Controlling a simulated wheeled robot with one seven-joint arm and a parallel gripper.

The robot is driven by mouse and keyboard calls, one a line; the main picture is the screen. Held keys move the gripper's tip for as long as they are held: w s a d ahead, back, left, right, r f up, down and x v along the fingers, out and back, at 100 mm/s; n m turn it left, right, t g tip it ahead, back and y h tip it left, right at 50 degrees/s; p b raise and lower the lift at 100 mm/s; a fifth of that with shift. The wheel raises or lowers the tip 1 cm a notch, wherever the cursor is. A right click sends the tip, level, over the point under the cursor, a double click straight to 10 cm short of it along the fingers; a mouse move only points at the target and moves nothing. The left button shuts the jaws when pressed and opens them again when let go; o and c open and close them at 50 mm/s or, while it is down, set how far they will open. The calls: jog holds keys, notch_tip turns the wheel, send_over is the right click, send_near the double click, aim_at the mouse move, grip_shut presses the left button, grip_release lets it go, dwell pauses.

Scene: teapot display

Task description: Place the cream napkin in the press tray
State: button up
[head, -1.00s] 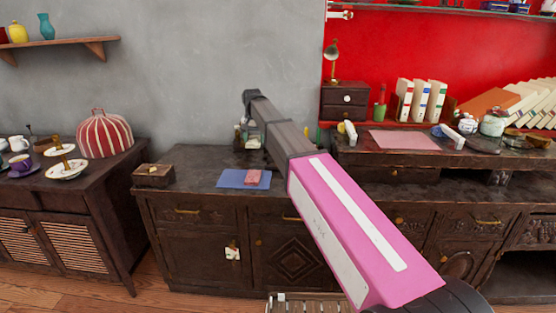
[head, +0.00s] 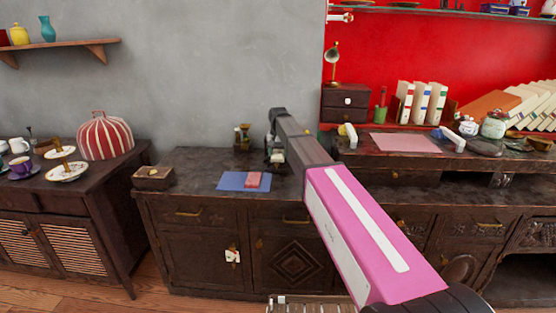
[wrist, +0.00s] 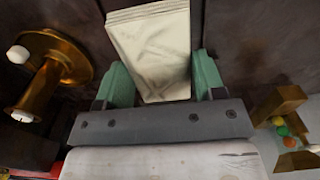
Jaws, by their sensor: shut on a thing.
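The cream napkin (wrist: 155,50) is a folded, pale rectangular piece in the wrist view. My gripper (wrist: 160,78) is shut on it, with a green finger on each side. The napkin extends past the fingertips toward the top of the view. In the head view my gripper (head: 277,155) is small and partly hidden by my arm, over the back right of the middle dark cabinet (head: 200,192). I cannot tell which thing in view is the press tray.
A brass piece (wrist: 55,75) is left of my gripper in the wrist view; a small box with coloured balls (wrist: 285,125) is at right. A blue mat (head: 232,181) with a pink piece (head: 253,180) and a wooden box (head: 153,177) lie on the cabinet. A raised desk (head: 440,153) stands right.

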aim_at(278, 154)
jog(key=shift+f, duration=1.6)
jog(key=shift+f, duration=0.1)
jog(key=o, duration=0.6)
notch_tip(278, 154, up, 12)
jog(key=shift+r, duration=0.15)
